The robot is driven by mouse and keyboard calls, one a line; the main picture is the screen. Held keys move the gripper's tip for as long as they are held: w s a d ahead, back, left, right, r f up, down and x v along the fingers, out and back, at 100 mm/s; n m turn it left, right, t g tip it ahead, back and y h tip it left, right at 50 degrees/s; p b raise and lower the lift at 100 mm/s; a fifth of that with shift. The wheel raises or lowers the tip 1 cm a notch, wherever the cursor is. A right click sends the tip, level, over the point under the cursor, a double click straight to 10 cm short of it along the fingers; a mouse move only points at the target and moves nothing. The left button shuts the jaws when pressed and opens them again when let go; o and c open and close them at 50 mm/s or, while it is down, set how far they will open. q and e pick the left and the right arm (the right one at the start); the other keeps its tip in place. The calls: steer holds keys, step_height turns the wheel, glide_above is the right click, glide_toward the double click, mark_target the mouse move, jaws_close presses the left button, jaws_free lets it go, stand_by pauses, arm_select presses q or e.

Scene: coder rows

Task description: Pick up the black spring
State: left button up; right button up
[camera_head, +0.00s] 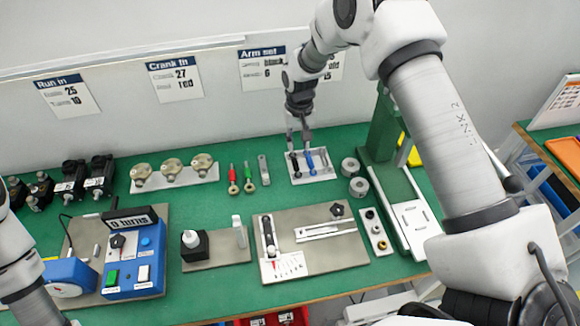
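A small light plate (325,177) near the back of the green bench holds a short row of slim upright-looking parts. The black spring (294,163) appears to be the dark one at the left of that row, with a blue one (309,161) beside it. My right gripper (299,143) points down just above the left part of this plate. Its two thin fingers are apart and nothing shows between them. Its fingertips partly overlap the parts in this view, so contact cannot be told. Only a link of my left arm shows at the lower left; its gripper is out of view.
Red and green handled tools (249,178) lie left of the plate, and grey rings (350,167) sit to its right. A green press (385,130) stands further right. A grey fixture board (345,250) lies in front. Bare green bench separates them.

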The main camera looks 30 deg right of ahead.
mark_target(295, 163)
steer(key=shift+w+f, duration=0.2)
steer(key=shift+f, duration=0.4)
steer(key=shift+w+f, duration=0.2)
steer(key=shift+f, duration=0.15)
step_height(295, 163, down, 7)
steer(key=shift+w+a+r+p, duration=0.1)
steer(key=shift+w+p, duration=0.05)
steer(key=shift+p, duration=1.05)
steer(key=shift+w, duration=0.1)
arm_select(q)
steer(key=shift+w+r, duration=0.35)
steer(key=shift+r, duration=0.35)
arm_select(e)
jaws_close()
